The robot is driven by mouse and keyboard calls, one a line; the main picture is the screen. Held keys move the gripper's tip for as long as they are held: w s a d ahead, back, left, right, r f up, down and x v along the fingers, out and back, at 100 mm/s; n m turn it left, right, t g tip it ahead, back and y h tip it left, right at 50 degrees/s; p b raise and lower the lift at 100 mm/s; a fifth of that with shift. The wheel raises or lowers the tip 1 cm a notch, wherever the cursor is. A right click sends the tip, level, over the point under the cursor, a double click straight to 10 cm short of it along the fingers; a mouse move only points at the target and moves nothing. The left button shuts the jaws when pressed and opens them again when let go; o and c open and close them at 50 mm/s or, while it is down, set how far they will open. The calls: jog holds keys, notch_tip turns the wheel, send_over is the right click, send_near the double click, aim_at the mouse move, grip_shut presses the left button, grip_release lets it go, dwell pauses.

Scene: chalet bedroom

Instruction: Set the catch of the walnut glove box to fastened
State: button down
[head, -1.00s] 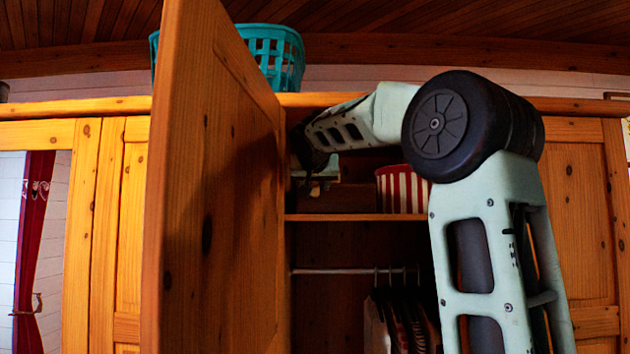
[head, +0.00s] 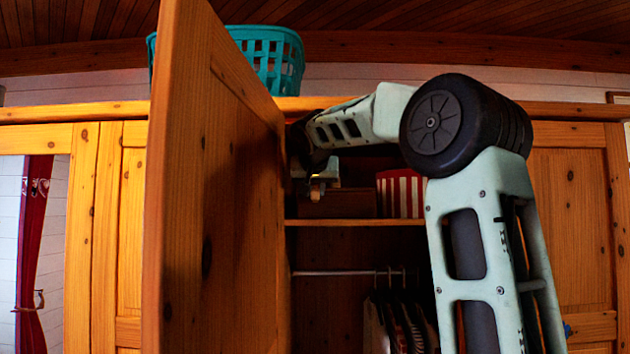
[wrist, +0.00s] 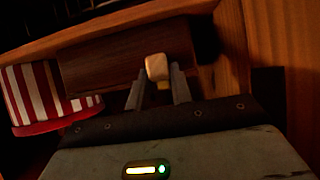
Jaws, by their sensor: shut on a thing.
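The walnut glove box (wrist: 110,66) is a dark brown box on the wardrobe's upper shelf. It also shows in the head view (head: 338,204), partly behind my gripper. Its catch (wrist: 156,67) is a small cream-coloured block with a yellowish part below it, in front of the box's face. My gripper (wrist: 158,80) has its two grey fingers closed on the catch from either side. Whether the catch is fastened cannot be told.
The open wardrobe door (head: 215,190) stands close to the left of my arm. A red-and-white striped container (head: 401,193) is right of the box, on the shelf (head: 360,222). Clothes hang from a rail (head: 335,273) below. A teal basket (head: 270,55) sits on top.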

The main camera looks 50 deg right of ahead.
jog(key=shift+w+d+r+g+y+p, duration=0.2)
jog(key=shift+r+g+y+p, duration=0.25)
jog(key=shift+p, duration=0.6)
jog(key=shift+f+y+p, duration=0.15)
jog(key=shift+y+p, duration=0.1)
jog(key=shift+p, duration=0.2)
jog(key=c, duration=1.2)
grip_release()
jog(key=shift+c, duration=0.2)
jog(key=b+v, duration=0.4)
jog(key=v, duration=1.3)
jog(key=shift+r, duration=0.25)
